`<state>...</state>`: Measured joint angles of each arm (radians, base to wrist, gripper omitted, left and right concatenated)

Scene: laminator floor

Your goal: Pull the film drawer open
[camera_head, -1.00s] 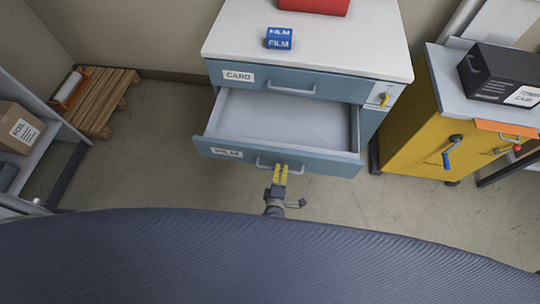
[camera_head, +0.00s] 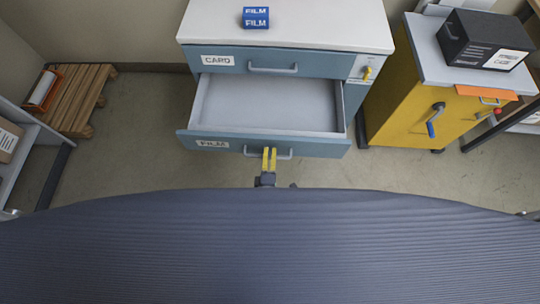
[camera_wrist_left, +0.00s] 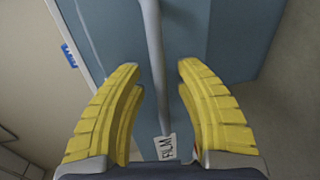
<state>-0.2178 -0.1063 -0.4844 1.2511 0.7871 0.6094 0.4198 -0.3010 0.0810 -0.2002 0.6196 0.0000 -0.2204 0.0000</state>
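The film drawer (camera_head: 318,147), blue with a FILM label, is pulled out of the cabinet under the CARD drawer. Its grey inside is bare. Its grey bar handle (camera_head: 285,156) is at the middle of its front. My left gripper (camera_head: 269,150), with yellow fingers, is at this handle. In the left wrist view the handle (camera_wrist_left: 152,35) passes between the fingers of the gripper (camera_wrist_left: 158,68), with a gap showing on each side, so they are open around it. My right gripper is not in view.
On the white cabinet top (camera_head: 320,25) stands a blue FILM box (camera_head: 256,18). A yellow cabinet (camera_head: 400,100) with a black box (camera_head: 484,38) stands at the right. A wooden pallet (camera_head: 80,98) lies at the left. Floor is clear between pallet and drawer.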

